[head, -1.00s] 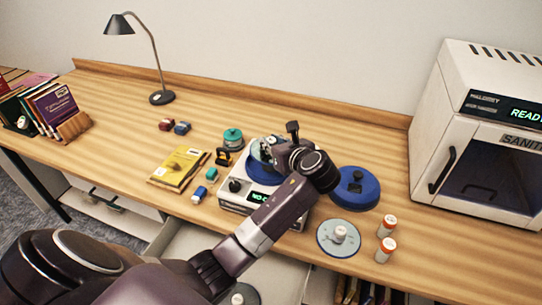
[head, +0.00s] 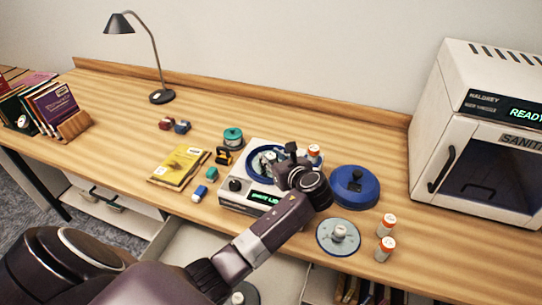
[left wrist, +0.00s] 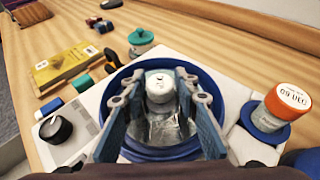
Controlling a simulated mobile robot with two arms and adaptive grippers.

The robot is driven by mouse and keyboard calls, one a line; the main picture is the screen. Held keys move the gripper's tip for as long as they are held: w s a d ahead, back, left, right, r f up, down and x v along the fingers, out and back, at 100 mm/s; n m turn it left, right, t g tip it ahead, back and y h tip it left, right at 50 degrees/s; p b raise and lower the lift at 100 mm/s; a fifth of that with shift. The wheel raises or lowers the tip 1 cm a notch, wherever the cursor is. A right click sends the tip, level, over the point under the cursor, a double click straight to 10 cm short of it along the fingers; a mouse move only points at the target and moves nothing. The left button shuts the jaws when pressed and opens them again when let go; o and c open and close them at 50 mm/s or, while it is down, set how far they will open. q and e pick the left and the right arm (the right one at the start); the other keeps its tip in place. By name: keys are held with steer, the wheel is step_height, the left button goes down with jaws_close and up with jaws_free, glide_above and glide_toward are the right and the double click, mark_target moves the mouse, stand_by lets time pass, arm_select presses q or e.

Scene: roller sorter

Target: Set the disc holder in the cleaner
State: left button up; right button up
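The cleaner (head: 233,201) is a white box with a dark knob, a lit display and a round blue bowl (left wrist: 207,82). A disc holder (left wrist: 159,88) with a white knob sits inside the bowl, seen in the left wrist view; a shiny disc surface shows under the knob. My left gripper (left wrist: 160,78) is over the bowl with its fingers apart on either side of the knob, with gaps visible. In the head view my left gripper (head: 284,160) partly hides the bowl. The display seems to end in "LID". My right gripper is not in view.
A blue lid (head: 350,190) lies right of the cleaner, a grey disc with a white knob (head: 336,245) in front of it. Orange-capped bottles (head: 386,225) stand nearby; one (left wrist: 288,102) is at the cleaner's right corner. A yellow book (head: 180,164) lies left. The sanitizer cabinet (head: 480,140) stands far right.

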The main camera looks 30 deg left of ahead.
arm_select(q)
steer(key=shift+o, duration=0.8)
steer(key=shift+r, duration=0.2)
steer(key=b+v, duration=0.1)
steer(key=v, duration=1.1)
